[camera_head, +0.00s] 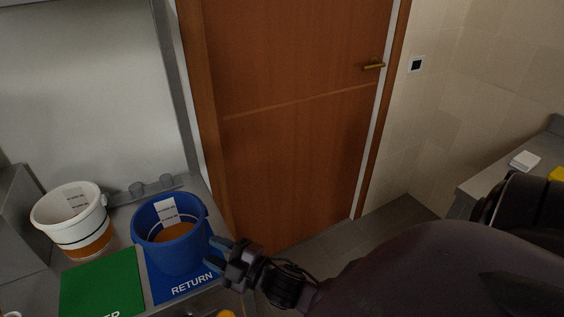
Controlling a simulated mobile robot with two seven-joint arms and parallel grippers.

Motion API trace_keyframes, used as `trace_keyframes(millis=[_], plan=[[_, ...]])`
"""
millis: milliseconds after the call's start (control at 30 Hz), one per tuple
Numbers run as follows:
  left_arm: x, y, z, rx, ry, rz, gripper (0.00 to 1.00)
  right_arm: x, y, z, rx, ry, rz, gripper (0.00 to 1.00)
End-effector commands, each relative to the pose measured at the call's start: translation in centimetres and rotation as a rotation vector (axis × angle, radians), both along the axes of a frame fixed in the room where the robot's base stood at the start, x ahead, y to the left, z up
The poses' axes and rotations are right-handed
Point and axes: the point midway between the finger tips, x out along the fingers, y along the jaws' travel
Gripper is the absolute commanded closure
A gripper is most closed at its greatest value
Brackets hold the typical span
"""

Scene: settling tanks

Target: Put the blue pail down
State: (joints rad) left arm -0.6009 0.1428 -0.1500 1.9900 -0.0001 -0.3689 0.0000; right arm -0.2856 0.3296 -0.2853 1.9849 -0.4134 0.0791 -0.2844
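The blue pail (172,251) stands upright on the blue mat marked RETURN (190,287), on the counter at left. It holds orange-brown liquid, and a white label with dark marks shows on its inner wall. My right gripper (212,252) is at the pail's right side, with its two fingers apart. The fingertips are close to the pail wall; I cannot tell whether they touch it. My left gripper is not in view.
A white pail (72,220) with orange-brown contents stands left of the blue one, behind a green mat (102,286). Grey knobs (152,187) sit at the counter's back. A closed wooden door (290,120) is behind. Another counter (500,172) is at right.

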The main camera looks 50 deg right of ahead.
Motion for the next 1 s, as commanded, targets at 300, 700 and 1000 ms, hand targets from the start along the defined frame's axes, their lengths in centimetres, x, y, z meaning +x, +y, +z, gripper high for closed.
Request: trace_keyframes(millis=[300,700,1000], plan=[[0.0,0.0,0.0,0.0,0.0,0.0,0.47,-9.9,-6.6,-12.9,0.613,0.643,-0.437,0.64],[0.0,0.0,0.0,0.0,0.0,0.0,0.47,-12.5,-7.2,-15.1,0.729,0.753,-0.519,0.64],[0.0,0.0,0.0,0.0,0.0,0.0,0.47,-12.5,-7.2,-15.0,0.727,0.751,-0.518,0.64]])
